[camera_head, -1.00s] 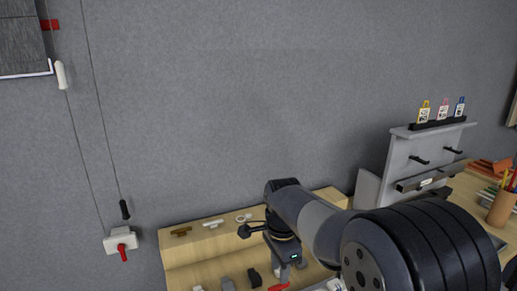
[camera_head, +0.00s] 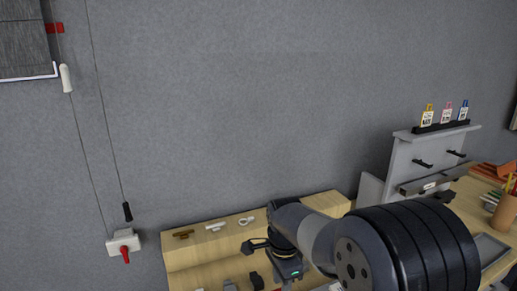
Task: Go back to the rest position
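My arm reaches in from the lower right of the head view, over the wooden stepped stand. My gripper (camera_head: 288,281) is at the bottom edge, above the front of the stand, and its fingers are mostly cut off or hidden. I cannot tell whether it is open or shut, or whether it holds anything.
The wooden stand (camera_head: 207,253) bears several small parts on its steps. A grey rack (camera_head: 402,163) with pegs and bottle-like tags stands to the right, beside a pencil cup (camera_head: 505,213). A wall switch box (camera_head: 123,242) and hanging cords are at left. The wall above is clear.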

